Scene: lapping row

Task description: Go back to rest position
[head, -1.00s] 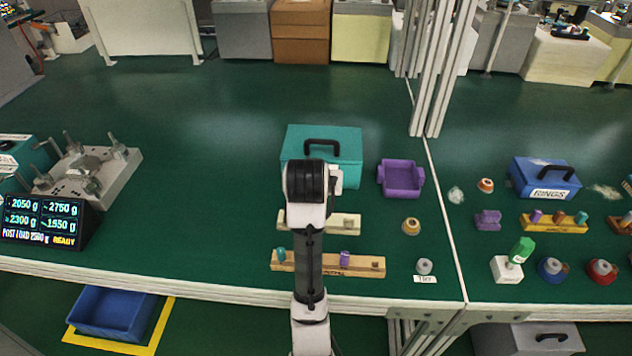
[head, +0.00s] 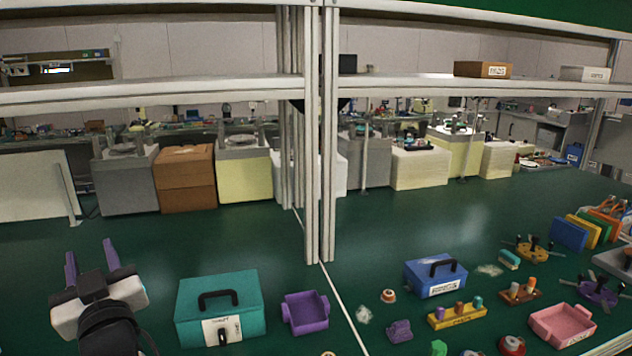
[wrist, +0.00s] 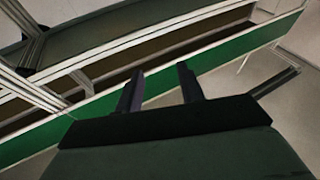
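My gripper (head: 91,262) is at the lower left of the head view, raised over the green bench, left of the teal box. Its two purple-grey fingers stand apart with nothing between them. In the wrist view the fingers (wrist: 160,88) are also spread and empty. Behind them are a shelf frame (wrist: 40,95) with a green edge and a pale wall or floor.
The teal box (head: 248,318) and purple tray (head: 306,314) stand right of my gripper. White uprights (head: 320,150) carry a shelf (head: 180,87) above the bench. A blue box (head: 436,287) and pink tray (head: 563,334) stand farther right.

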